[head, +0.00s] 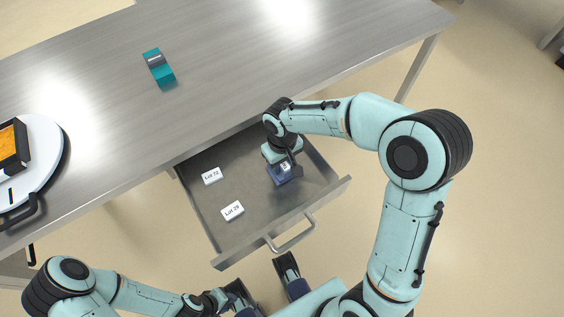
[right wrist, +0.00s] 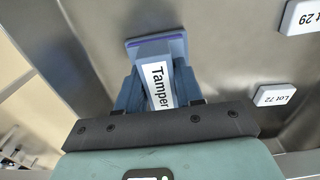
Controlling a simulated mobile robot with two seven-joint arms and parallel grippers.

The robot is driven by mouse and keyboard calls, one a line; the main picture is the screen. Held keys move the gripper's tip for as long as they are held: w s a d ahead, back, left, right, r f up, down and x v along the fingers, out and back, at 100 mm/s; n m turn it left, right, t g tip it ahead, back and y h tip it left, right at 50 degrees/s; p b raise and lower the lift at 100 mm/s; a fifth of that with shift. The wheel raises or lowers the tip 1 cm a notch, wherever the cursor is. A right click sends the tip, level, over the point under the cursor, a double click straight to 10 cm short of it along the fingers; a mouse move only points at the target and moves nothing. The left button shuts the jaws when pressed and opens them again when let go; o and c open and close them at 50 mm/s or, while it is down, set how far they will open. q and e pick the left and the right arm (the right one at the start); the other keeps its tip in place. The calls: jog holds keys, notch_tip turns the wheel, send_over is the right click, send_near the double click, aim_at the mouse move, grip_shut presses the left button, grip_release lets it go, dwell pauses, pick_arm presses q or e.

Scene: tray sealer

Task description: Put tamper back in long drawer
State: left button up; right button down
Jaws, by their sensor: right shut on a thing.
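The tamper (right wrist: 157,72), a grey-blue block with a wider purple-blue base and a white "Tamper" label, is between the fingers of my right gripper (right wrist: 158,92). The long drawer (head: 222,251) is pulled out from under the steel table. In the head view my right gripper (head: 284,174) is inside the right part of the drawer, shut on the tamper and hiding most of it. I cannot tell whether the tamper touches the drawer floor. My left gripper (head: 262,285) is open and empty, in front of the drawer.
White blocks marked Lot 72 (head: 211,176) and Lot 29 (head: 232,211) lie in the drawer's left part. A teal block (head: 159,68) lies on the table (head: 230,60). A white round plate (head: 52,150) with a black tray is at far left. The drawer's handle (head: 293,238) faces me.

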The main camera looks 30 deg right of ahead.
jog(key=shift+f, duration=0.15)
jog(key=c, duration=0.7)
grip_release()
jog(key=shift+r, duration=0.2)
notch_tip(320, 180, up, 12)
jog(key=shift+p, duration=1.15)
